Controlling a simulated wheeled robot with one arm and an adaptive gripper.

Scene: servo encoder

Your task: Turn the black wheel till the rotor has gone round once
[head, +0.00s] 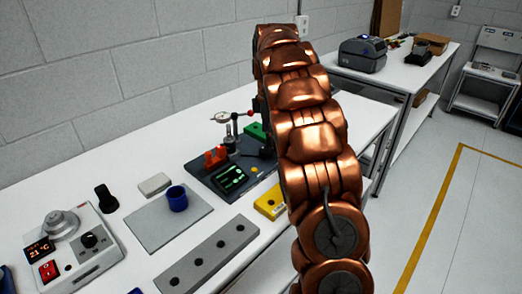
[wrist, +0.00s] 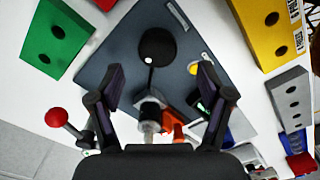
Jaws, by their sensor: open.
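The black wheel (wrist: 157,47) is a round black disc with a small pale dot at its near edge, on a dark grey plate (wrist: 118,50). I cannot pick out the rotor for sure. In the head view the plate (head: 203,178) bears a small green-lit screen (head: 231,178) and an orange-red part (head: 215,156); my arm hides the wheel and gripper.
A green block (head: 256,131) and a yellow block (head: 270,203) flank the plate. A dial gauge (head: 220,117) stands behind it.

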